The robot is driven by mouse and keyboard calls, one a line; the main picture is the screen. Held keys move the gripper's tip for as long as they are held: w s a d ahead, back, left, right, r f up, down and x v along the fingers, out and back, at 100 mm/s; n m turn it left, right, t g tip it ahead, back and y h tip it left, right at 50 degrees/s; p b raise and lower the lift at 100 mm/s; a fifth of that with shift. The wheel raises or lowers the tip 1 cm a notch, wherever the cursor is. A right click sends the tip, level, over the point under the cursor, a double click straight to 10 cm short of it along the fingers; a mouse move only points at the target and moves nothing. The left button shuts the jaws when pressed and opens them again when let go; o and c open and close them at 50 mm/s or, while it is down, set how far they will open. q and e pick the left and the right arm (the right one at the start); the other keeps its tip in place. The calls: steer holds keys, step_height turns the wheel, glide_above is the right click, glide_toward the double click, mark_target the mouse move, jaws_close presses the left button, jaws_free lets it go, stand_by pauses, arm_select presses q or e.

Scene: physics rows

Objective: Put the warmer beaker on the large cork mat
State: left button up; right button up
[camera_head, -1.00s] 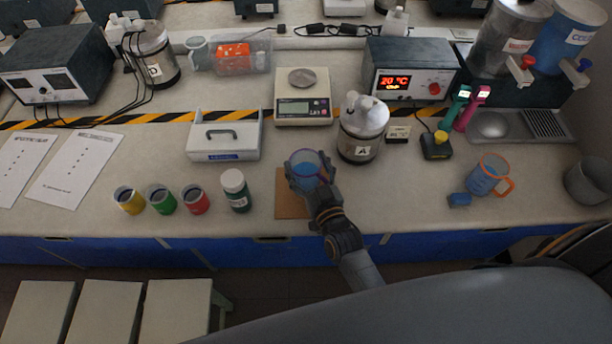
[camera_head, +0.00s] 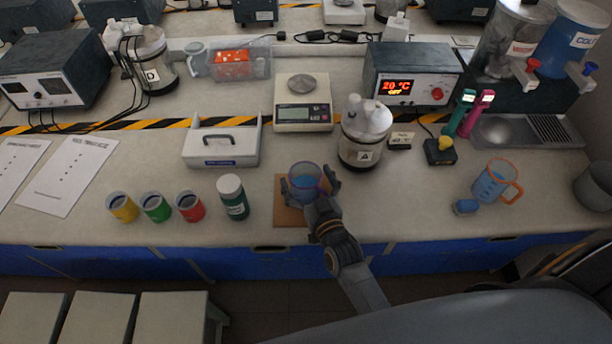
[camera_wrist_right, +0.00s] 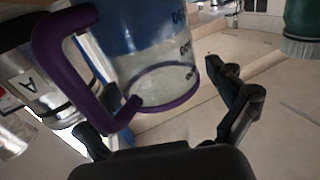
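A clear beaker with blue liquid and a purple rim (camera_head: 305,178) is over the brown cork mat (camera_head: 290,216) at the front middle of the bench. In the right wrist view its purple handle and base (camera_wrist_right: 165,100) show close up. My right gripper (camera_head: 312,188) has its fingers spread on both sides of this beaker; in the wrist view the right finger stands clear of the glass. A second beaker with blue liquid and an orange handle (camera_head: 492,182) stands at the right. My left gripper is not in view.
A green-labelled bottle (camera_head: 234,198) and yellow, green and red cups stand left of the mat. A scale (camera_head: 302,112), jar A (camera_head: 363,140) and a 20 °C heater box (camera_head: 408,84) are behind. Green and pink thermometers (camera_head: 470,112) stand near the right.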

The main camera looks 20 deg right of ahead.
steer(key=shift+r, duration=0.1)
steer(key=s+b, duration=0.2)
steer(key=s, duration=1)
steer(key=shift+d, duration=0.35)
